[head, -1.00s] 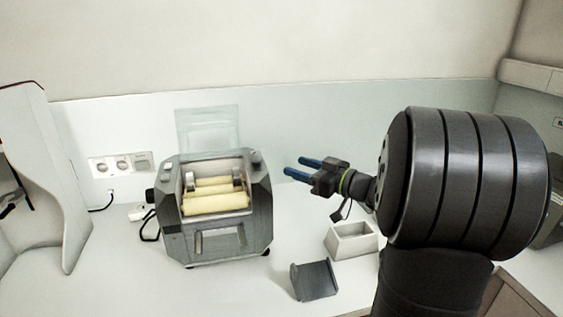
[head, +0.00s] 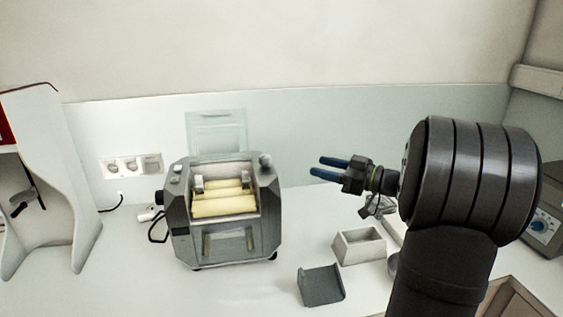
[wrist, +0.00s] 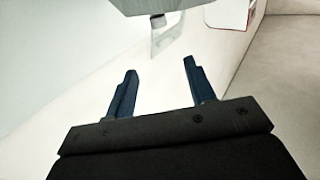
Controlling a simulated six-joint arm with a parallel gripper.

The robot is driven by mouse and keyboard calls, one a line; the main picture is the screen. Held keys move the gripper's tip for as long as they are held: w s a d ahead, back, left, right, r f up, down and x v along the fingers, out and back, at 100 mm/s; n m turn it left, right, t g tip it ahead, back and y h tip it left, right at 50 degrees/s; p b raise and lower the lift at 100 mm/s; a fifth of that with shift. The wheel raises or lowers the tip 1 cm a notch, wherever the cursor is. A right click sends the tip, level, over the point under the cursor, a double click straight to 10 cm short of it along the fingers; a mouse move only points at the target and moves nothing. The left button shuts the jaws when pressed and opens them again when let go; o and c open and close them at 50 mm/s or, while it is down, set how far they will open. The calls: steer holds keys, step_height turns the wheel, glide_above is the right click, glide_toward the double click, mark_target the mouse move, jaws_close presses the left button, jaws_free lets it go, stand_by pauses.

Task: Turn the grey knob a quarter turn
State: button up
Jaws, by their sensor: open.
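The mill (head: 222,240) is a grey box with cream rollers (head: 222,206) in its open top and a clear lid raised behind. A small grey knob (head: 266,160) sits on its top right corner; its exact turn is too small to read. My gripper (head: 320,167) is open and empty, to the right of the knob and apart from it, with its blue fingers pointing left. In the wrist view the two blue fingers (wrist: 160,66) are spread with nothing between them. A grey edge of something, perhaps the mill, shows at the top there; the knob cannot be made out.
A grey open-topped box (head: 345,251) and a dark bent plate (head: 320,287) lie on the bench to the right of the mill. A device with a blue dial (head: 541,227) stands far right. A white stand (head: 50,190) is at left. The space between fingers and knob looks clear.

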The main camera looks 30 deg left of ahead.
mark_target(264, 156)
steer(key=a+n+g, duration=0.1)
steer(key=a, duration=0.4)
steer(key=s+a+g, duration=0.1)
steer(key=a, duration=0.5)
steer(key=s+a+n+g+h, duration=0.1)
steer(key=a, duration=0.5)
steer(key=shift+a+f+n+g, duration=0.25)
steer(key=shift+f+n+g, duration=0.05)
steer(key=shift+f+g, duration=0.1)
steer(key=c, duration=0.9)
steer(key=shift+r+m+t+y, duration=0.15)
steer(key=shift+m+t+y, duration=0.15)
steer(key=shift+m+t, duration=0.95)
steer(key=shift+c, duration=0.2)
steer(key=shift+m+t, duration=1.05)
steer(key=shift+t, duration=1.2)
